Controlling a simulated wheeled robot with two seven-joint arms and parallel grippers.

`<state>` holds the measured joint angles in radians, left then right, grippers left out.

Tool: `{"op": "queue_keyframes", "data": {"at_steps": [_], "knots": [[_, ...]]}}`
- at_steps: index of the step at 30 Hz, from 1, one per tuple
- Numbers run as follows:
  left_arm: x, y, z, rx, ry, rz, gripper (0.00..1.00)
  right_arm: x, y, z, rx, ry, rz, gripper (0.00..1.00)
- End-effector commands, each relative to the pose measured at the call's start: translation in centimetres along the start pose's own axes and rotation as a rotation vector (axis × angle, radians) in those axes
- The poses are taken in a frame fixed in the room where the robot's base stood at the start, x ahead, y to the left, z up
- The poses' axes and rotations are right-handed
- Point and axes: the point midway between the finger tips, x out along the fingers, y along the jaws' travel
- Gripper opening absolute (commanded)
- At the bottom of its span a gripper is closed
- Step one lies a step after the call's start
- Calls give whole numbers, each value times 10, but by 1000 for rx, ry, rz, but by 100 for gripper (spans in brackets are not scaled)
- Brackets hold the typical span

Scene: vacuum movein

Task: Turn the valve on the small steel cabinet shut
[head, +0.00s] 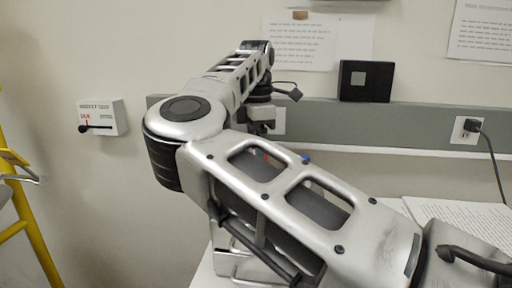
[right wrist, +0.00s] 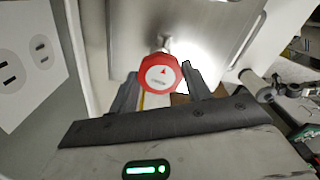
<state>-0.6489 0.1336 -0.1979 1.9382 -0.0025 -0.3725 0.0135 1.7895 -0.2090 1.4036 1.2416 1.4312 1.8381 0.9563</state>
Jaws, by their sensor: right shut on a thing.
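The red round valve knob (right wrist: 158,79) with a small arrow on its pale face shows in the right wrist view. It sits on a short stem in front of the bare metal face of the steel cabinet (right wrist: 205,22). My right gripper (right wrist: 161,76) has one dark finger on each side of the knob and is shut on it. In the head view my right arm reaches across the middle and hides most of the cabinet and the knob.
A white wall box (head: 103,118) with a black lever hangs at the left. A yellow frame (head: 30,215) stands at the left edge. A grey rail (head: 400,122) runs along the wall, with a plugged outlet (head: 467,130) at the right. Open pages (head: 465,222) lie at the right.

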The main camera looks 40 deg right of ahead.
Motion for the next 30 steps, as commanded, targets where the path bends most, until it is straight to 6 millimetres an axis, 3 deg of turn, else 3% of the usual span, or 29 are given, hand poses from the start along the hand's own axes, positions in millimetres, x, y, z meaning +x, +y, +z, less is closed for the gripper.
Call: {"op": "queue_keyframes", "data": {"at_steps": [30], "knots": [[0, 0, 0, -1, 1, 0, 36, 0, -1, -1, 964, 1, -1, 26]]}}
